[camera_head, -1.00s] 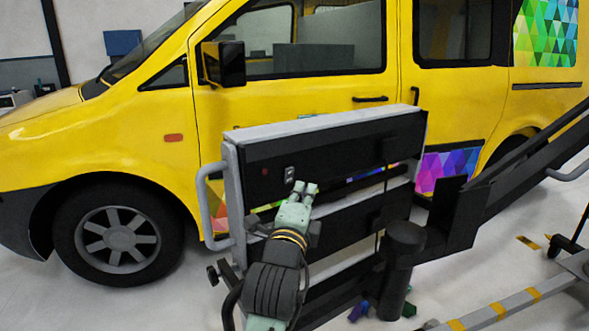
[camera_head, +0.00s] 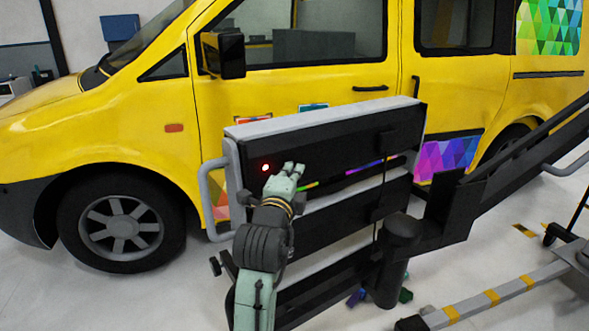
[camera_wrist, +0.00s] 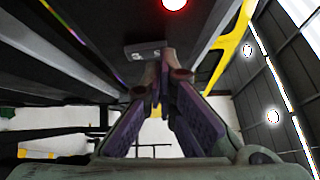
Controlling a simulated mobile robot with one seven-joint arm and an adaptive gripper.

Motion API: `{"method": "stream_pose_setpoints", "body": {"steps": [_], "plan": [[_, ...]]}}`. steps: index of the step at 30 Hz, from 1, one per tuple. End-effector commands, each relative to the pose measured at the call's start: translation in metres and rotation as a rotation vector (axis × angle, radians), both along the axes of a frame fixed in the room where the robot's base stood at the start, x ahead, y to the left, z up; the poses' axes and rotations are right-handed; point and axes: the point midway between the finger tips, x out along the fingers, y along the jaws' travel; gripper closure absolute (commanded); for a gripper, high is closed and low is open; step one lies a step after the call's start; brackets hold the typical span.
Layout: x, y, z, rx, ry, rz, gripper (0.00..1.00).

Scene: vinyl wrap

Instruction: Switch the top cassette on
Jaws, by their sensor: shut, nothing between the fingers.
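The top cassette (camera_head: 345,140) is the uppermost long black box with a grey top edge on the rack in front of the van. Its small round light (camera_head: 265,167) glows bright red near its left end, and it also glows in the wrist view (camera_wrist: 174,4). A small light switch plate (camera_wrist: 146,49) shows in the wrist view, just beyond my fingertips; my gripper hides it in the head view. My gripper (camera_head: 293,167) is shut and empty, its fingertips at the switch plate. I cannot tell whether they touch it.
A grey handle (camera_head: 206,203) curves out at the rack's left end. More black cassettes (camera_head: 340,232) lie below the top one. A black post (camera_head: 388,262) and slanted beam stand to the right. The yellow van (camera_head: 110,130) is behind.

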Motion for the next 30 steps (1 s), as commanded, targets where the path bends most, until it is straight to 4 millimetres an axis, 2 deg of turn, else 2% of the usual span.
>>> {"method": "stream_pose_setpoints", "body": {"steps": [8, 21, 30], "plan": [[-0.003, 0.001, 0.0, 0.001, -0.002, 0.0, 1.0], [-0.065, 0.014, -0.001, 0.0, -0.002, 0.002, 1.0], [-0.074, 0.015, -0.001, 0.0, -0.002, 0.0, 1.0]]}}
